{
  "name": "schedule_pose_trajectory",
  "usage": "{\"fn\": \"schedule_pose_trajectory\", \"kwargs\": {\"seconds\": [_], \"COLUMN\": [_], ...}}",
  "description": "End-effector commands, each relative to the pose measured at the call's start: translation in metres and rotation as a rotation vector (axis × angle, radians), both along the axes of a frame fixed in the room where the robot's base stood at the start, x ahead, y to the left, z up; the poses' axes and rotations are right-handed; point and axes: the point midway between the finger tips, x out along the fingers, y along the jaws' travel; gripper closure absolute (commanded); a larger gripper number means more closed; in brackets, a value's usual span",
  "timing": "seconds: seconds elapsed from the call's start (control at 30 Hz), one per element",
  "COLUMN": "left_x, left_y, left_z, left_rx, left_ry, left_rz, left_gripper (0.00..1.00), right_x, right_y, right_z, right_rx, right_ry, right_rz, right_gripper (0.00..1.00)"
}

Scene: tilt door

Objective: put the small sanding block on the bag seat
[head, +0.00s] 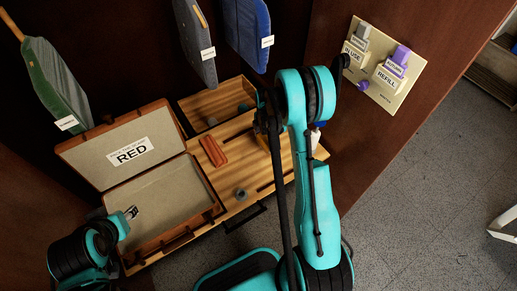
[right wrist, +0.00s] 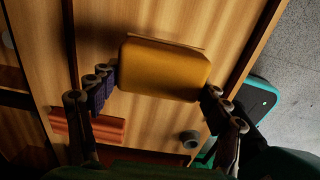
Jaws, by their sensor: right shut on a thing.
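A yellow-orange block (right wrist: 165,68), which looks like the sanding block, is between the fingers of my right gripper (right wrist: 160,86) in the right wrist view. The fingers are shut on its two sides, over the wooden bench surface. In the head view my right arm hides most of this gripper and the block. My left gripper (head: 131,213) is at the lower left, beside the open case; its fingers are too small to judge. I cannot tell which surface is the bag seat.
An open case (head: 118,151) labelled RED lies on the wooden bench (head: 238,207). A reddish block (head: 213,151) and a small grey cylinder (head: 241,194) are right of it. Green (head: 52,85), grey (head: 194,42) and blue (head: 247,32) bags hang behind. A labelled panel (head: 382,80) is at right.

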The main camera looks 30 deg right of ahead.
Motion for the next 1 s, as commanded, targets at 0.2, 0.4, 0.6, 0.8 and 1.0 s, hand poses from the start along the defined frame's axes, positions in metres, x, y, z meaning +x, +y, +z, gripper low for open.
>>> {"fn": "schedule_pose_trajectory", "kwargs": {"seconds": [0.2, 0.4, 0.6, 0.8, 1.0], "left_x": [0.000, 0.000, 0.000, 0.000, 0.000], "left_y": [0.000, 0.000, 0.000, 0.000, 0.000], "left_z": [-0.013, -0.020, -0.035, -0.033, -0.035], "left_rx": [0.000, 0.000, 0.000, 0.000, 0.000], "left_ry": [0.000, 0.000, 0.000, 0.000, 0.000], "left_rz": [0.000, 0.000, 0.000, 0.000, 0.000], "left_gripper": [0.60, 0.60, 0.60, 0.60, 0.60], "right_x": [0.029, 0.032, 0.032, 0.031, 0.031], "right_y": [0.013, 0.014, 0.014, 0.014, 0.014], "right_z": [-0.020, -0.034, -0.062, -0.060, -0.064], "right_rx": [0.000, 0.000, 0.000, 0.001, 0.001], "right_ry": [0.000, 0.000, 0.000, 0.000, 0.000], "right_rz": [-0.001, -0.002, -0.001, -0.001, -0.001], "right_gripper": [0.53, 0.53, 0.53, 0.53, 0.15]}}
